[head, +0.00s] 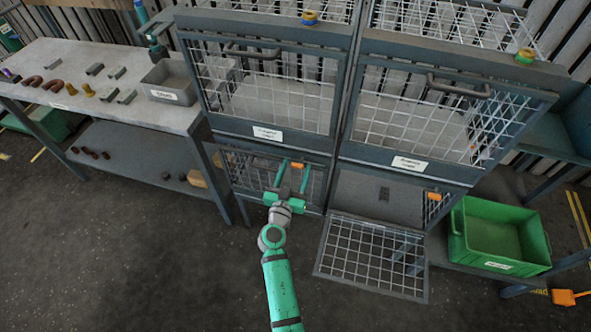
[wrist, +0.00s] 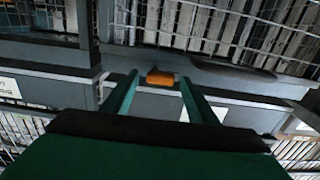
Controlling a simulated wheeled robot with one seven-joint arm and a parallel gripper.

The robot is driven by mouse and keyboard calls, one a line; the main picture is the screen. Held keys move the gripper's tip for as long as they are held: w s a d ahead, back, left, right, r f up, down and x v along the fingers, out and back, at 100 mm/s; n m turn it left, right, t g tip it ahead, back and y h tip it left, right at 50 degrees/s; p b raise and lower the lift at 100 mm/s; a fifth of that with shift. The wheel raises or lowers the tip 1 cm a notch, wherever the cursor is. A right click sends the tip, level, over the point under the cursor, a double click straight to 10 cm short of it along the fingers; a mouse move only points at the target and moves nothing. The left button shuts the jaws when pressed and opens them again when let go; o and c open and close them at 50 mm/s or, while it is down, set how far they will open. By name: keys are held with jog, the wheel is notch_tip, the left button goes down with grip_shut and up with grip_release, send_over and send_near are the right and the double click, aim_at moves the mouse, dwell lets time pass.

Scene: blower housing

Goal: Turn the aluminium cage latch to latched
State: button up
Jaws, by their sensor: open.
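An orange latch (head: 297,165) sits at the top edge of the closed lower left cage door (head: 245,170). In the wrist view the orange latch (wrist: 161,77) lies roughly level on the grey frame, between and just beyond my fingertips. My gripper (head: 293,175) is open and empty in front of it; its two green fingers also show in the wrist view (wrist: 159,88), one on each side of the latch, with no clear contact. A second orange latch (head: 433,196) is on the right cage. The cage labels (head: 267,133) are too small to read surely.
The lower right mesh door (head: 372,257) hangs open, folded out low. A green crate (head: 500,238) stands at the right. A workbench (head: 130,70) with small parts and a grey bin (head: 170,82) is at the left. Upper doors have dark protruding handles (head: 458,87). The front floor is clear.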

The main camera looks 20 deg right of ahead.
jog(key=c, duration=1.1)
jog(key=shift+o, duration=0.2)
jog(key=shift+n, duration=0.4)
jog(key=n, duration=0.3)
jog(key=shift+f+n, duration=0.2)
jog(key=shift+n, duration=0.2)
jog(key=shift+s+d+f+n, duration=0.1)
jog(key=shift+f+n, duration=0.05)
jog(key=shift+n, duration=2)
jog(key=shift+w+f+n, duration=0.1)
jog(key=shift+f+n, duration=0.05)
jog(key=shift+n, duration=2.05)
jog(key=shift+s+d+f+n, duration=0.1)
jog(key=shift+f+n, duration=0.05)
jog(key=shift+n, duration=2)
